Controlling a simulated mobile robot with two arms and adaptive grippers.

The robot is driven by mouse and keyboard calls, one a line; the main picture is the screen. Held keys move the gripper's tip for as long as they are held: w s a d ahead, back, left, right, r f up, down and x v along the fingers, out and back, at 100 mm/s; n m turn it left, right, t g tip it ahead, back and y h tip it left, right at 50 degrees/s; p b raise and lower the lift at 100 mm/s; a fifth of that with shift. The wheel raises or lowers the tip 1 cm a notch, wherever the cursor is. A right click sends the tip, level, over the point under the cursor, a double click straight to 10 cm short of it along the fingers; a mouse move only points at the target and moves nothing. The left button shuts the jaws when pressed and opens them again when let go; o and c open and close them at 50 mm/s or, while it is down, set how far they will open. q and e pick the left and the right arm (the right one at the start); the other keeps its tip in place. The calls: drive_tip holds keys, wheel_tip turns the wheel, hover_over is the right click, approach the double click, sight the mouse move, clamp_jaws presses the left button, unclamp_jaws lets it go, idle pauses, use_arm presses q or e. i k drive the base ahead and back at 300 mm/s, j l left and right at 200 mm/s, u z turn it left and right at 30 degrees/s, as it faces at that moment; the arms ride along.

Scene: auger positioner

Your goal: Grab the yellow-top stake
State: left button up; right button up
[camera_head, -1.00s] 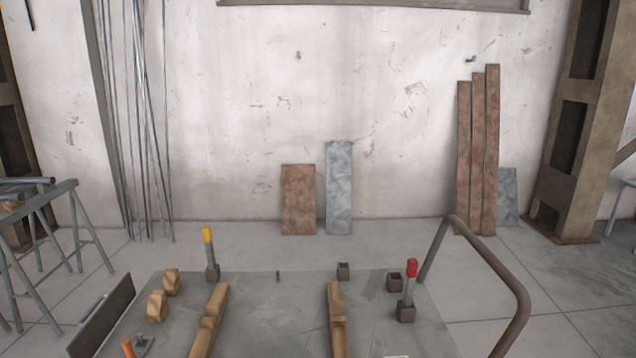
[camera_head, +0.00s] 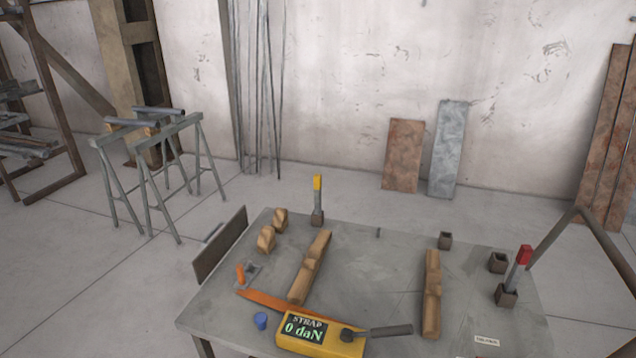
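The yellow-top stake (camera_head: 318,198) stands upright in a small dark socket at the far left part of the grey table (camera_head: 375,270). Its top is a yellow block on a grey shaft. A red-top stake (camera_head: 520,265) stands in another dark socket on the right side of the table, leaning slightly. Neither of my grippers shows in the head view.
Two wooden cradles (camera_head: 311,268) (camera_head: 432,295) lie on the table, with wooden blocks (camera_head: 266,239) at the left. A yellow strap gauge (camera_head: 312,335) and orange strap (camera_head: 275,301) lie at the front. A bent rail (camera_head: 605,245) rises at the right edge.

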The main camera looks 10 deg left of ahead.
sight(317, 178)
drive_tip(key=i+j+u, duration=0.15)
drive_tip(key=u, duration=0.25)
drive_tip(key=z, duration=0.3)
drive_tip(key=j+z, duration=1.1)
drive_tip(key=z, duration=0.2)
